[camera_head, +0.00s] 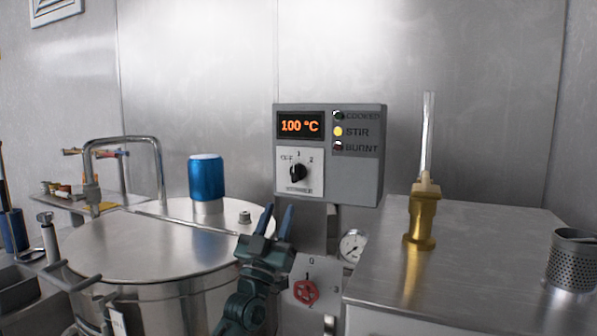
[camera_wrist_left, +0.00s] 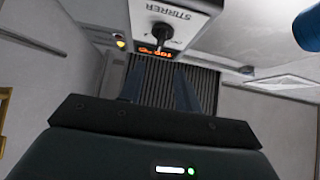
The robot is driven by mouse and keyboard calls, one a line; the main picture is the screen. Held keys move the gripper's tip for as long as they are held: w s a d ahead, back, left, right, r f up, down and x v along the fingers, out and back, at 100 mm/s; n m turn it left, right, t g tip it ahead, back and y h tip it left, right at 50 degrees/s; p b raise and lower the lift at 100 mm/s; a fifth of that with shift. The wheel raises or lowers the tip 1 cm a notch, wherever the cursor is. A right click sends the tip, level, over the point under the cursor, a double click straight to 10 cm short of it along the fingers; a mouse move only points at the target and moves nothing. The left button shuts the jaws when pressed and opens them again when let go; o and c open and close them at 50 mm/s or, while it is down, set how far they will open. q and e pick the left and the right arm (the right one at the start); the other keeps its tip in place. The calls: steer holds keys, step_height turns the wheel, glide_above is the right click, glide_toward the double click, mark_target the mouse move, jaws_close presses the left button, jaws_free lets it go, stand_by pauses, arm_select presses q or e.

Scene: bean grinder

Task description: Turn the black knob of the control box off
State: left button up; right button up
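In the left wrist view the knob (camera_wrist_left: 160,36) sits beyond the fingers, beside the word STIRRER. My left gripper (camera_head: 277,220) is below and slightly left of the knob, fingers up, apart and empty. It does not touch the knob. My right gripper is not in view.
A steel kettle (camera_head: 150,243) with a blue motor cap (camera_head: 206,178) stands at left. A steel cabinet (camera_head: 480,255) with a brass fitting (camera_head: 421,217) stands at right.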

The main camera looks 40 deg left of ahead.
mark_target(293, 172)
arm_select(q)
steer(key=p+x, duration=0.2)
steer(key=x, duration=0.9)
steer(key=shift+w+r, duration=0.1)
steer(key=shift+r, duration=0.05)
steer(key=shift+c, duration=0.2)
jaws_close()
